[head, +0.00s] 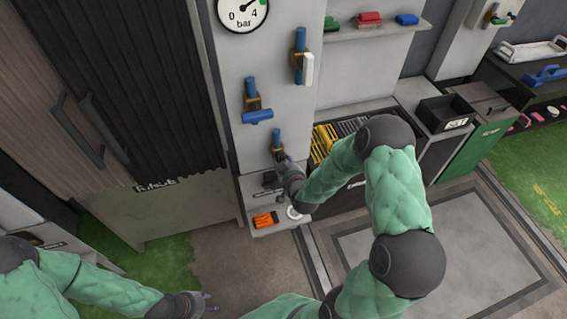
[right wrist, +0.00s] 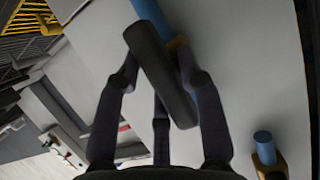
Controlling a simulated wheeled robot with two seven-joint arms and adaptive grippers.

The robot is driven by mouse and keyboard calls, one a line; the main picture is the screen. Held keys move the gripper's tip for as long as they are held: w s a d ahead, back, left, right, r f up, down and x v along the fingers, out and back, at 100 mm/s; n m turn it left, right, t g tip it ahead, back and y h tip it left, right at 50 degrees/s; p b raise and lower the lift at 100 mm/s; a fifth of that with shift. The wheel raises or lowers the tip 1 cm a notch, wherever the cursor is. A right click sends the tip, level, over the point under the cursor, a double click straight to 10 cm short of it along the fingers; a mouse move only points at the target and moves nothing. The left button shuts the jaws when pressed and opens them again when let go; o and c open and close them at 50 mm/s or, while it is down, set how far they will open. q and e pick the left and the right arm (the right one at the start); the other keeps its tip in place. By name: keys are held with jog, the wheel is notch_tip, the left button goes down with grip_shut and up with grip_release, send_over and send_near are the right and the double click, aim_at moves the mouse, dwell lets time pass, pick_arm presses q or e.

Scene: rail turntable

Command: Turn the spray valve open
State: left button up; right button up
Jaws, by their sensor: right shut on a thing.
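Several valves with blue pipe stubs and brass bodies are on the pale panel. The lowest valve (head: 277,139) has my right gripper (head: 282,157) at it. In the right wrist view, a dark grey handle (right wrist: 158,72) lies slanted between my right gripper's fingers, which are shut on it. The blue pipe (right wrist: 207,100) and a bit of brass show behind the handle. Another valve with a blue handle (head: 257,116) is just above, and one with a white handle (head: 308,69) is higher right. I cannot read which valve is marked spray. My left gripper (head: 209,301) is low, empty and open, away from the panel.
A pressure gauge (head: 242,12) is at the panel's top. Below the valves, a small ledge (head: 274,228) holds an orange item (head: 265,219) and a white ring (head: 294,212). A yellow and grey rack (head: 325,140) stands right of the panel. The floor in front is clear.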

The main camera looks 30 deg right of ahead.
jog(key=o, duration=1.1)
jog(key=shift+c, duration=0.2)
jog(key=v, duration=1.2)
jog(key=shift+f, duration=0.1)
